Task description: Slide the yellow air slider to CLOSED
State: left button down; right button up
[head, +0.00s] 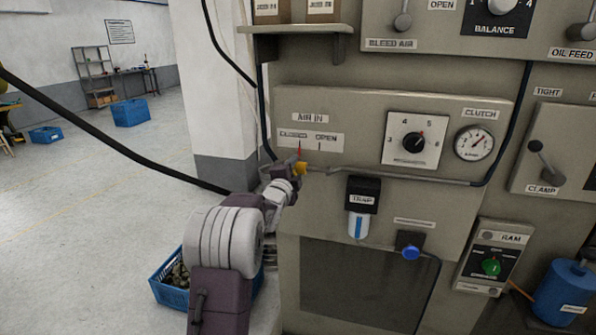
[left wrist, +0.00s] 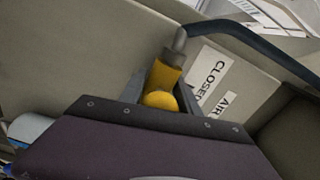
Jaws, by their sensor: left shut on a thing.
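The yellow air slider (head: 301,168) sits on the pipe below the AIR IN label plate (head: 312,138). It is below the CLOSED end of the plate, left of the OPEN mark. A thin red pointer rises just above it near the word CLOSED. My left gripper (head: 294,171) reaches it from the left and is shut on it, hiding part of it. In the left wrist view the yellow slider (left wrist: 167,76) lies between the two dark fingers (left wrist: 162,90), with the CLOSED label (left wrist: 207,79) beside it. My right gripper is not in view.
A dial (head: 414,139) and a clutch gauge (head: 474,141) are on the panel to the right. The TRAP unit (head: 362,207) hangs below the pipe. A black hose (head: 110,148) crosses on the left. A blue crate (head: 160,292) stands on the floor behind my left arm.

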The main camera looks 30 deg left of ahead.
pick_arm(q)
jog(key=c, duration=1)
grip_release()
jog(key=shift+a, duration=0.2)
jog(key=shift+o, duration=0.2)
jog(key=shift+s+a, duration=0.1)
jog(key=shift+a, duration=0.05)
jog(key=shift+d, duration=0.3)
jog(key=b+v, duration=0.2)
jog(key=v, duration=0.7)
jog(key=shift+a, duration=0.2)
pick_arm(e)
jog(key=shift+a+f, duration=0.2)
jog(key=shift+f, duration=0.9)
